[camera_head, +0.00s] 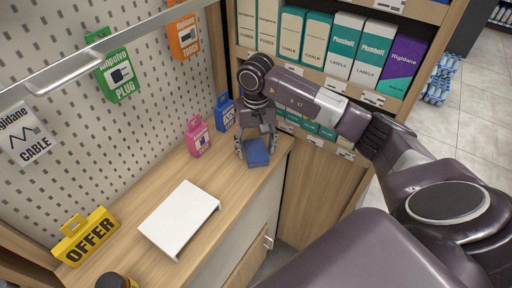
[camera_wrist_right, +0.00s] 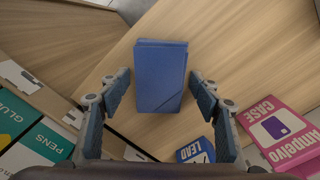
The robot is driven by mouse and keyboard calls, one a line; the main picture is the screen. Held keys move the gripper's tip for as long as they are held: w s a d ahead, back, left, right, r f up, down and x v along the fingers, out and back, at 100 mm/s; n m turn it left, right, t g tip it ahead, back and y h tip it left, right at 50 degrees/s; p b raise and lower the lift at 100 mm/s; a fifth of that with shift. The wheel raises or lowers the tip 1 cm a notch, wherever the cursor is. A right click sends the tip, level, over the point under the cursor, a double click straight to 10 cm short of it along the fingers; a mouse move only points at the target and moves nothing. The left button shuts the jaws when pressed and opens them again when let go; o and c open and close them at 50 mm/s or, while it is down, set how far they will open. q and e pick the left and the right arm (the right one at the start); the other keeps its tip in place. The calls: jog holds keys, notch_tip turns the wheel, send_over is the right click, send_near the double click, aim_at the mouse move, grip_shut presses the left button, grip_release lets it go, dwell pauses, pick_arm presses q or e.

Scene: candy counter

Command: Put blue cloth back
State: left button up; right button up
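The blue cloth (camera_head: 256,156) is a folded, block-like stack lying on the wooden counter near its far right end. It also shows in the right wrist view (camera_wrist_right: 160,70), in the middle between the fingers. My right gripper (camera_head: 256,148) points down over the cloth. Its fingers are spread, one on each side of the cloth's near end. In the right wrist view a gap shows between each fingertip and the cloth, so the right gripper (camera_wrist_right: 159,82) is open and empty. My left gripper is not in view.
A pink case box (camera_head: 198,138) and a blue box (camera_head: 225,113) stand beside the pegboard, close to the right gripper. A white stand (camera_head: 180,217) sits mid-counter, with a yellow OFFER sign (camera_head: 86,237) nearer left. Shelves of boxed goods (camera_head: 330,45) rise behind the arm.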

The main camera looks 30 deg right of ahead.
aim_at(256, 150)
jog(key=shift+r, duration=0.1)
jog(key=shift+r+p, duration=0.2)
jog(key=shift+p, duration=0.1)
jog(key=shift+r+b, duration=1.55)
jog(key=shift+r, duration=4.35)
